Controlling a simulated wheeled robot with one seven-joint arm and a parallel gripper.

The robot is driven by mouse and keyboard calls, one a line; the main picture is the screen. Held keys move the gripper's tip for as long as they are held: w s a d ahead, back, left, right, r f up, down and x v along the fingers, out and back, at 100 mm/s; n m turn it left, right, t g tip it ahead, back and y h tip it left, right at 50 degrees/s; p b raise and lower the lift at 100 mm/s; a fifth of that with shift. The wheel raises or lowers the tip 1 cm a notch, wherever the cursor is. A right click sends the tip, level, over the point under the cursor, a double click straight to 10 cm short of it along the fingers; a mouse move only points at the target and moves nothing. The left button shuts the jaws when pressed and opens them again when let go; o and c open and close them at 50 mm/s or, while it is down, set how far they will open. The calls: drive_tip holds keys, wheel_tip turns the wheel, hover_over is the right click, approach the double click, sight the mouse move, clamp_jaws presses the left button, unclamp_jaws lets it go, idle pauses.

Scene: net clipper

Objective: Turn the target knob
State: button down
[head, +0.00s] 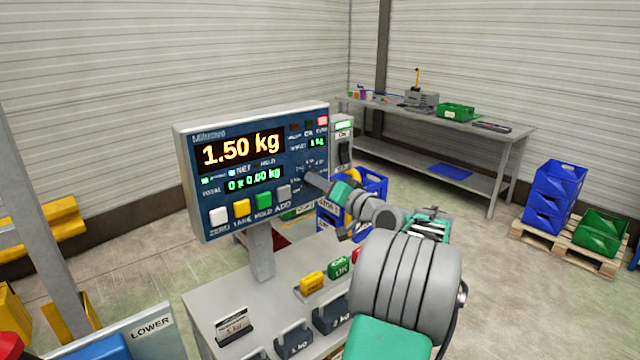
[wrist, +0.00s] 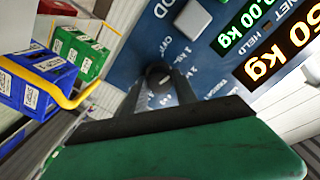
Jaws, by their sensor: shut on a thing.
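The blue scale panel (head: 240,160) shows "1.50 kg" and a small green target readout at its upper right. The dark round target knob (wrist: 157,73) sticks out of the panel face in the wrist view, with printed markings around it. My gripper (head: 313,180) reaches the panel's right side, and its two dark fingers (wrist: 160,88) stand on either side of the knob, shut on it. In the head view the fingers mostly hide the knob. The exact knob angle cannot be told.
White, yellow, green and grey buttons (head: 242,207) line the panel's lower edge, close to my gripper. Below, the grey bench (head: 230,300) holds weights and small colored blocks. A yellow bent bar (wrist: 60,90) and blue and green bins stand beside the panel.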

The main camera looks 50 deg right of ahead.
drive_tip(key=c, duration=1.2)
unclamp_jaws()
drive_tip(key=shift+a+r, duration=0.1)
drive_tip(key=shift+r, duration=0.1)
drive_tip(key=shift+o, duration=1.2)
drive_tip(key=shift+w+f, duration=0.15)
drive_tip(key=shift+w, duration=0.05)
drive_tip(key=s+b, duration=0.2)
drive_tip(key=s, duration=0.6)
drive_tip(key=shift+a, duration=0.4)
